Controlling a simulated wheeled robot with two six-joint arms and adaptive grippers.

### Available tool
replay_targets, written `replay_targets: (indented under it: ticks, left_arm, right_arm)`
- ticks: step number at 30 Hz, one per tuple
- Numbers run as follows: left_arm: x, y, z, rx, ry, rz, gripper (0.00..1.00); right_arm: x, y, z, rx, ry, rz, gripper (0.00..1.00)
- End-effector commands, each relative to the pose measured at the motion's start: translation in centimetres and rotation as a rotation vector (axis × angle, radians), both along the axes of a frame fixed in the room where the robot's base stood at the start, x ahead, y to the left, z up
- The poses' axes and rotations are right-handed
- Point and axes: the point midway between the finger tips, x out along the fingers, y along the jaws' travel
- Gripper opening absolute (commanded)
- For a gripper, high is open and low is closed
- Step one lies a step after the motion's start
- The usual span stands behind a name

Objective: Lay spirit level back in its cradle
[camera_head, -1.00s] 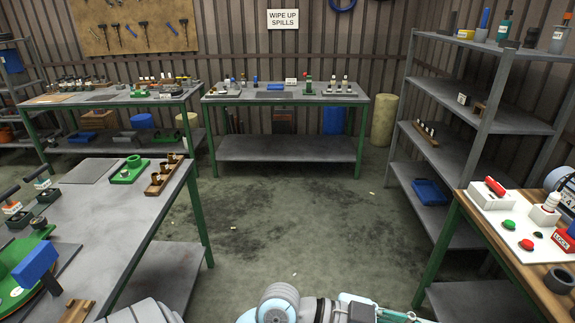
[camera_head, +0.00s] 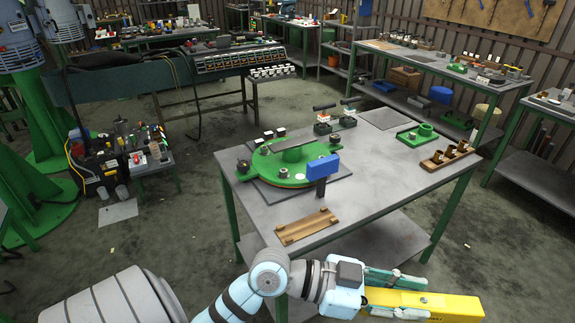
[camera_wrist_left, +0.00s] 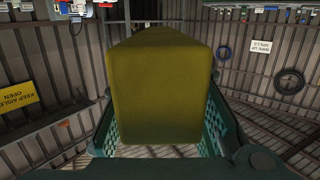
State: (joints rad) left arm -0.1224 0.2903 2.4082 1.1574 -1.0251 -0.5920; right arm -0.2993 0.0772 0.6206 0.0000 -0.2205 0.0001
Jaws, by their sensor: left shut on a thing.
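The yellow spirit level (camera_head: 440,303) is held in my left gripper (camera_head: 412,293), low at the bottom right of the head view. It lies roughly level, beyond the near edge of the work table and not touching it. The green fingers close on its two sides. In the left wrist view the level's end (camera_wrist_left: 156,92) fills the middle between the fingers. A tan wooden cradle (camera_head: 306,227) with small raised corners lies empty at the table's near edge, up and left of the gripper. My right gripper is not in view.
On the work table (camera_head: 375,190), a green round plate assembly (camera_head: 270,185) and an upright blue-topped post (camera_head: 323,167) stand behind the cradle. A green bracket (camera_head: 420,135) and a wooden holder with brass cups (camera_head: 447,155) sit to the right. The tabletop right of the cradle is clear.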

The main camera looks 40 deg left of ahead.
Motion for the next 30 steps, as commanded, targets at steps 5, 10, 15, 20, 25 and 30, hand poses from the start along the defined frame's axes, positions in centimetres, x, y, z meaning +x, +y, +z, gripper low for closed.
replay_targets:
  ticks: [5, 10, 15, 20, 25, 30]
  left_arm:
    - [4.0, 3.2, -4.5, 0.004, 0.0, 0.144, 0.0]
    - [10.4, 10.5, -8.6, 0.005, -0.008, 0.443, 0.0]
    - [15.8, 20.4, -9.2, 0.004, -0.016, 0.835, 0.0]
    - [18.0, 29.3, -6.9, -0.002, -0.012, 1.182, 0.0]
    - [17.9, 34.6, -4.5, -0.002, -0.005, 1.389, 0.0]
    - [17.7, 35.7, -6.7, 0.003, 0.004, 1.433, 0.0]
  right_arm:
    - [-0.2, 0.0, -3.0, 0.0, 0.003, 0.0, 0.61]
    - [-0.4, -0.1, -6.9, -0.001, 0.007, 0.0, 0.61]
    - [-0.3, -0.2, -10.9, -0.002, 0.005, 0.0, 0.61]
    - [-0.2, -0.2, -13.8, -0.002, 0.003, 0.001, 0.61]
    - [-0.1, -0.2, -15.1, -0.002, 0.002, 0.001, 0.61]
    - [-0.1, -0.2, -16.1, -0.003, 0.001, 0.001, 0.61]
